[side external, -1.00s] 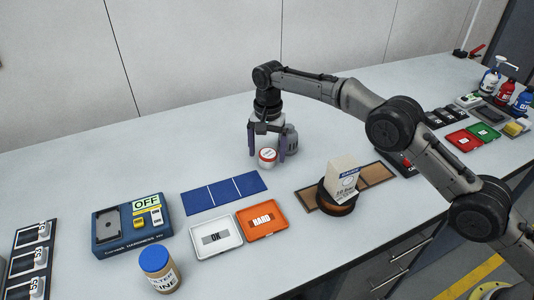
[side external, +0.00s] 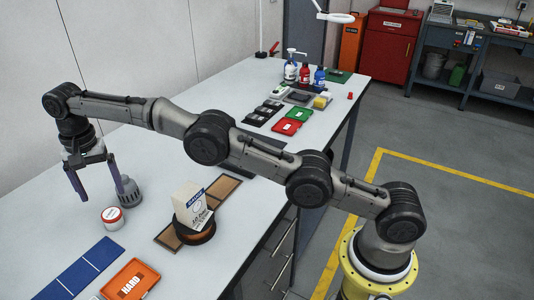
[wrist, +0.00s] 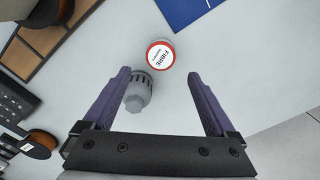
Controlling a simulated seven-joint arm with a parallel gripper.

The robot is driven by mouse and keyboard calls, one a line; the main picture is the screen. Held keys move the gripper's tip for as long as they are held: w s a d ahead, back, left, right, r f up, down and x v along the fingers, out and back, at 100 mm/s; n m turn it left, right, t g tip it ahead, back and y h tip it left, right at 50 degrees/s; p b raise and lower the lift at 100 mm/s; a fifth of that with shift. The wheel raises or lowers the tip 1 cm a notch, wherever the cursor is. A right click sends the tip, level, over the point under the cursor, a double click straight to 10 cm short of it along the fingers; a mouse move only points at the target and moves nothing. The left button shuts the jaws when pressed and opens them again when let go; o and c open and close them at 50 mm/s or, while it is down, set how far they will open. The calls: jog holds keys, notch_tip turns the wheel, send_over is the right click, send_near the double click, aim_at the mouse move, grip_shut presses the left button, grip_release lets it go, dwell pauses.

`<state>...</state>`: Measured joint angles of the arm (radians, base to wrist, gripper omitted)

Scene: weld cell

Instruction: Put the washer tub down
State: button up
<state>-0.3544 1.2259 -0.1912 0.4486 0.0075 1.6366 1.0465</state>
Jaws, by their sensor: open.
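The washer tub (side external: 112,218) is a small white tub with a red-rimmed white lid. It stands upright on the bench. In the wrist view the tub (wrist: 160,56) lies just past the fingertips, and its lid label reads "FIBRE". My gripper (side external: 103,194) is open and empty, with its purple fingers pointing down, above and behind the tub in the side view. In the wrist view my gripper (wrist: 158,76) has a clear gap between its fingers, and neither finger is seen touching the tub.
A grey slotted cylinder (side external: 130,192) stands close beside the tub, near one finger; it also shows in the wrist view (wrist: 138,94). A blue panel (side external: 82,270) and an orange "HARD" tray (side external: 131,281) lie in front. A labelled box (side external: 190,205) sits on a dark spool to the right.

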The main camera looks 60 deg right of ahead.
jog(key=s+d+r+n+t, duration=0.1)
jog(key=d+r, duration=0.1)
jog(key=r, duration=0.3)
jog(key=s+d+r, duration=0.2)
jog(key=d+r, duration=0.1)
jog(key=r, duration=0.1)
jog(key=s+d+r+n+t, duration=0.1)
jog(key=s+d+r+n, duration=0.1)
jog(key=s+d+r, duration=0.4)
jog(key=s+d+r+n+t, duration=0.1)
jog(key=s+d+r, duration=0.35)
jog(key=s, duration=0.45)
jog(key=s+d+f+n+t, duration=0.1)
jog(key=s+d+f+n, duration=0.1)
jog(key=s, duration=1)
jog(key=s+d+f+n+t, duration=0.1)
jog(key=s+d+f, duration=0.3)
jog(key=s, duration=0.8)
notch_tip(320, 180, down, 2)
jog(key=shift+s+d+f+n, duration=0.1)
jog(key=shift+s+d+n, duration=0.25)
jog(key=shift+s+n, duration=0.05)
jog(key=shift+o, duration=0.5)
jog(key=shift+s+f, duration=0.35)
